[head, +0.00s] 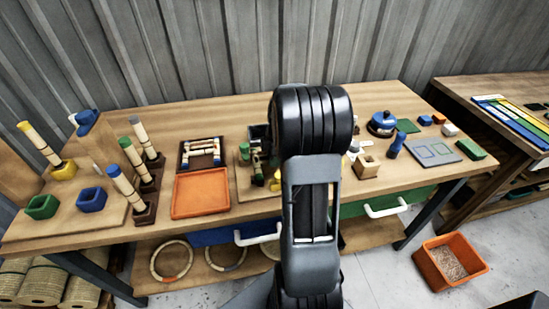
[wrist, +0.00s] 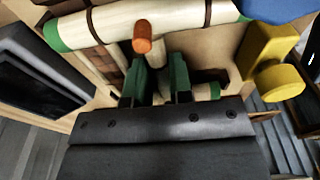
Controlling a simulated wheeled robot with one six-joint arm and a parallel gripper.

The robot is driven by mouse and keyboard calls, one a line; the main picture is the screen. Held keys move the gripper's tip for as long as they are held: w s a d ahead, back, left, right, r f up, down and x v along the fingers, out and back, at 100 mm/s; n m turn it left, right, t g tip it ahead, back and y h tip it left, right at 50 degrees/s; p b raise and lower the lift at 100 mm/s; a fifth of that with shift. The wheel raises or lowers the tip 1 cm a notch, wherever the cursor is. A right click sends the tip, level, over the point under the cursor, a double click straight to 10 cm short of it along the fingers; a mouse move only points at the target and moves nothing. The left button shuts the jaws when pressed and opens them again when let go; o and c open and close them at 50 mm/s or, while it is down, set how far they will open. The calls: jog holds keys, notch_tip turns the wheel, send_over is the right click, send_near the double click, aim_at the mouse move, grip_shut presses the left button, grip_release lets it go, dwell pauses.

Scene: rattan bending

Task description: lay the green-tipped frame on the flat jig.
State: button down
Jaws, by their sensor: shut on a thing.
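My gripper (wrist: 166,88) has dark green fingers, shut on a pale rattan piece of the green-tipped frame. In the wrist view a thick pale pole (wrist: 117,23) of it, with a green left end and brown bands, lies across the top beyond the fingers. A shorter pale piece with a green tip (wrist: 213,91) shows right of the fingers. In the head view my arm hides the fingertips and most of what they hold.
An orange tray (head: 200,194) is empty. Behind it a dark tray (head: 184,164) holds pale pieces. Tipped rattan posts stand at left. An orange-tipped peg (wrist: 142,46) and a yellow part (wrist: 268,52) are close to my fingers. An orange bin (head: 430,272) stands on the floor.

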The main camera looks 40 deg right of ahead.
jog(key=shift+f, duration=0.15)
jog(key=c, duration=0.9)
grip_release()
jog(key=shift+c, duration=0.2)
jog(key=shift+r+p, duration=3.05)
jog(key=shift+r, duration=1.45)
